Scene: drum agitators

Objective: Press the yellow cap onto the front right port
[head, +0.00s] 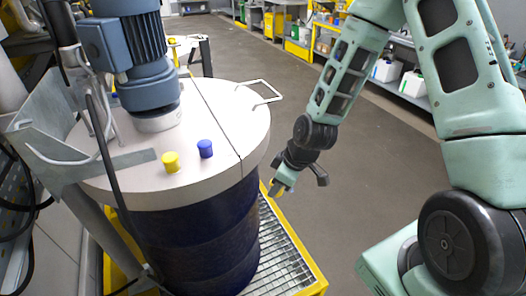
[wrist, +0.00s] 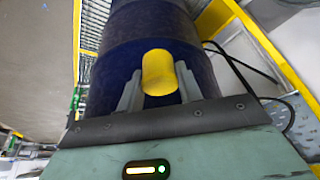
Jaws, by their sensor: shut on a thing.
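My gripper (head: 275,188) is beside the right side of the drum, a little below the lid's rim in the picture. In the wrist view it (wrist: 160,92) is shut on a yellow cap (wrist: 158,70), with a grey finger on each side. The dark blue drum (head: 205,235) has a pale grey lid (head: 215,115). Another yellow cap (head: 171,162) and a blue cap (head: 205,148) stand upright near the lid's front edge. I cannot make out an open port on the lid.
A blue-grey motor (head: 135,50) stands on the lid. A white loop handle (head: 262,92) rises at its right edge. A grey bracket (head: 50,135) and cables cover the left. The drum stands on a yellow-edged grate (head: 280,262). The floor to the right is clear.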

